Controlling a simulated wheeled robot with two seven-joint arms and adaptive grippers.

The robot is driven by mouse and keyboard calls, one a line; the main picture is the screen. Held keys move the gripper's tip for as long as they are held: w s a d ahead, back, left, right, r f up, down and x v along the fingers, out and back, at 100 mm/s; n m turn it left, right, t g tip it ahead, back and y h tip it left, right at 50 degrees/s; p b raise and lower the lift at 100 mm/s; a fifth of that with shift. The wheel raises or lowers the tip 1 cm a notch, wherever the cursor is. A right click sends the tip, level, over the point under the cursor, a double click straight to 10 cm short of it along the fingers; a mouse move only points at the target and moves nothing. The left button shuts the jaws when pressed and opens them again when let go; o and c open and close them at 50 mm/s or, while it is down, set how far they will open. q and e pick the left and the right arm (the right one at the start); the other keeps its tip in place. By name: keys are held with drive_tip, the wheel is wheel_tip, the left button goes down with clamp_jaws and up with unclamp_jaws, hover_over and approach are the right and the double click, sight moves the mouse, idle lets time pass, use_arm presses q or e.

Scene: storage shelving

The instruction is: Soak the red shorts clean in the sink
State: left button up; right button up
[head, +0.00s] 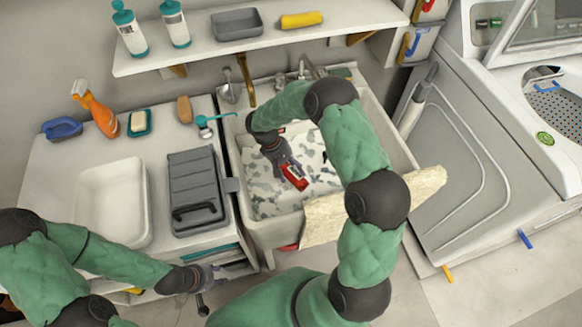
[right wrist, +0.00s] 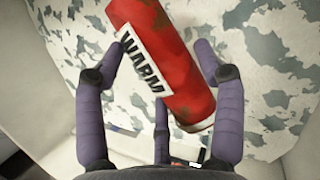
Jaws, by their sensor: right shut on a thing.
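The sink (head: 255,232) is in the middle of the head view, with water and grey-white patches of foam inside. A red item (head: 294,176) with a white label reading WARM and brownish stains is in it; I take it for the red shorts, though it looks like a stiff roll. My right gripper (head: 284,163) reaches down into the sink and is shut on it. In the right wrist view the red item (right wrist: 178,75) lies tilted between my purple fingers. My left gripper (head: 212,286) is low by the counter front, its fingers apart and empty.
Left of the sink, the counter holds a white basin (head: 105,205), grey washboard-like case (head: 195,180), spray bottle (head: 98,112), soap dish (head: 140,122) and brush (head: 185,108). A shelf (head: 265,42) hangs above. A beige cloth (head: 335,215) drapes over the sink's front rim. A washer (head: 490,150) stands right.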

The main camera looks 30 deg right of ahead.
drive_tip(key=shift+f+b, duration=0.7)
drive_tip(key=shift+f, duration=4.6)
drive_tip(key=o, duration=1.3)
drive_tip(key=v, duration=1.2)
drive_tip(key=shift+r, duration=0.1)
